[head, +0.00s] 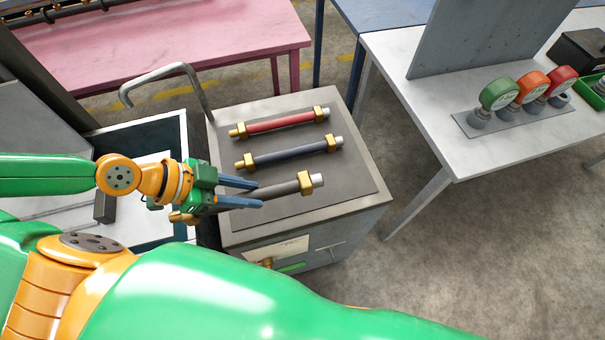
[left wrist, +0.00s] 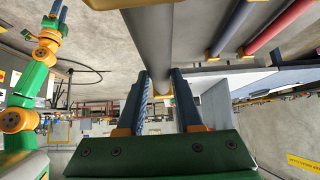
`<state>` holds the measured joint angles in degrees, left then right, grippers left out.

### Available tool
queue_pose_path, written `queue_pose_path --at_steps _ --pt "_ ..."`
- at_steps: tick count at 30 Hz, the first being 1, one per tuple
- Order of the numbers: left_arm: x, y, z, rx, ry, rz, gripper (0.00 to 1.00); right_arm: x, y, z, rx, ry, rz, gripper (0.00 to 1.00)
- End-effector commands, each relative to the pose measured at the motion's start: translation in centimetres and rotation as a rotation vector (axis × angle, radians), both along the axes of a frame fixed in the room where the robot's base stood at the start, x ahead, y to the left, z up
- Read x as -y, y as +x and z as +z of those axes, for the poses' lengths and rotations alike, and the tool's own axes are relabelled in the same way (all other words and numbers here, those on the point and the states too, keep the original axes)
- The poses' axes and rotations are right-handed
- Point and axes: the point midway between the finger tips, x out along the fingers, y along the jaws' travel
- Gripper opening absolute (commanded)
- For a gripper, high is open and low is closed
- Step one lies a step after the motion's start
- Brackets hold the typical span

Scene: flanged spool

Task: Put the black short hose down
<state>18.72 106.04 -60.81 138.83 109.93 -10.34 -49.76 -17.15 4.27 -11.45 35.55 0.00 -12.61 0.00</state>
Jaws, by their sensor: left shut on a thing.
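The black short hose (head: 284,189) is a dark tube with brass end fittings and a pale tip at its right end. My left gripper (head: 260,193) is shut on it, and the fingers cover part of its middle. In the left wrist view the hose (left wrist: 150,42) runs between the two fingers (left wrist: 160,82). It is over the near part of the grey bench top (head: 350,200), its left end reaching past the bench's left edge. I cannot tell whether it touches the top. An arm at the left wrist view's left seems to end in my right gripper (left wrist: 56,12), too small to read.
A red hose (head: 280,122) and a dark blue hose (head: 290,152) lie behind it on the bench. A bent grey pipe (head: 160,72) rises at the back left corner. An open bin (head: 183,135) stands left. A white table (head: 440,130) with gauges (head: 498,95) stands right.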

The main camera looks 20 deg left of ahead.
Motion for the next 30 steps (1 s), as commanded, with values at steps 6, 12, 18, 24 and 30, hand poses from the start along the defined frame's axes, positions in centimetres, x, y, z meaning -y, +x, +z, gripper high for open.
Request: queue_pose_path --at_steps 6,12,18,24,30 --pt "2.4 3.3 -3.2 0.006 -0.010 -0.013 0.00 -0.2 -0.1 -6.7 -0.003 0.003 0.000 0.50" --pt "4.1 6.4 -3.3 0.005 -0.014 0.002 0.00 0.1 -0.1 -6.4 -0.002 -0.003 0.003 0.50" --pt "5.7 9.1 -7.2 0.000 -0.007 0.003 0.00 0.3 -0.1 -6.0 -0.002 -0.005 0.003 0.50" --pt "6.4 10.2 -10.2 -0.006 -0.003 0.003 0.00 0.4 -0.1 -5.4 -0.002 -0.006 0.001 0.50" --pt "6.3 10.2 -12.1 0.001 -0.001 0.001 0.00 0.4 0.0 -5.3 -0.001 -0.006 0.001 0.50"
